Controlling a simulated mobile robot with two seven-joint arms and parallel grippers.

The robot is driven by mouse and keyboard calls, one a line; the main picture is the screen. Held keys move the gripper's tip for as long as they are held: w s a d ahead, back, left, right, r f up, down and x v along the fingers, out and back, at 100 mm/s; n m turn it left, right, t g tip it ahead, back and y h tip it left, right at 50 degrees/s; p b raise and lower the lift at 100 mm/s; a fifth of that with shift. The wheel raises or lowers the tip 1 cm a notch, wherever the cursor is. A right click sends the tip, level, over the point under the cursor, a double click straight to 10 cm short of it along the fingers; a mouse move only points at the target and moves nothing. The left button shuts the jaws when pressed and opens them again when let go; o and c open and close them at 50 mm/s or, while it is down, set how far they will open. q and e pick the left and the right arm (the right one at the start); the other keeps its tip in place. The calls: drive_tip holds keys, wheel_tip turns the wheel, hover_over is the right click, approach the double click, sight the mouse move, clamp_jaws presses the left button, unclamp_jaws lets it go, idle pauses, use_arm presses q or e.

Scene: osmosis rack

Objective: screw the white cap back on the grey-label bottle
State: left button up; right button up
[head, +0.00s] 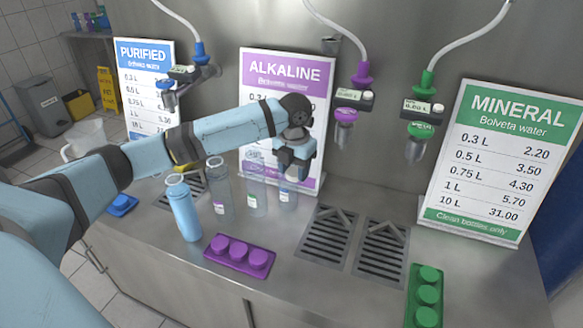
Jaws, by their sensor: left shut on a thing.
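My left gripper (292,166) points down over the rightmost clear bottle (288,197) on the steel counter. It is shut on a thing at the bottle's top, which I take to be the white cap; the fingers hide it. The bottle stands upright, and its small label looks bluish or grey. I cannot tell whether the cap touches the neck. A green-label clear bottle (256,197) and a purple-label clear bottle (219,195) stand to its left. My right gripper is not in view.
A blue bottle (185,212) with a loop cap stands at left. A purple cap tray (240,256) lies in front, a green one (425,296) at front right. Drain grates (328,236) lie right of the bottles. The alkaline sign (287,85) stands behind; dispensers (346,115) hang at right.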

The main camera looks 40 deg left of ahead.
use_arm(q)
drive_tip(key=s+d+f+n+p, duration=0.4)
drive_tip(key=s+d+n, duration=0.2)
drive_tip(key=n, duration=1.1)
drive_tip(key=s+d+f+n+p, duration=0.5)
drive_tip(key=s+n, duration=0.4)
drive_tip(key=n, duration=0.9)
drive_tip(key=shift+d+n, duration=0.3)
drive_tip(key=shift+d, duration=0.45)
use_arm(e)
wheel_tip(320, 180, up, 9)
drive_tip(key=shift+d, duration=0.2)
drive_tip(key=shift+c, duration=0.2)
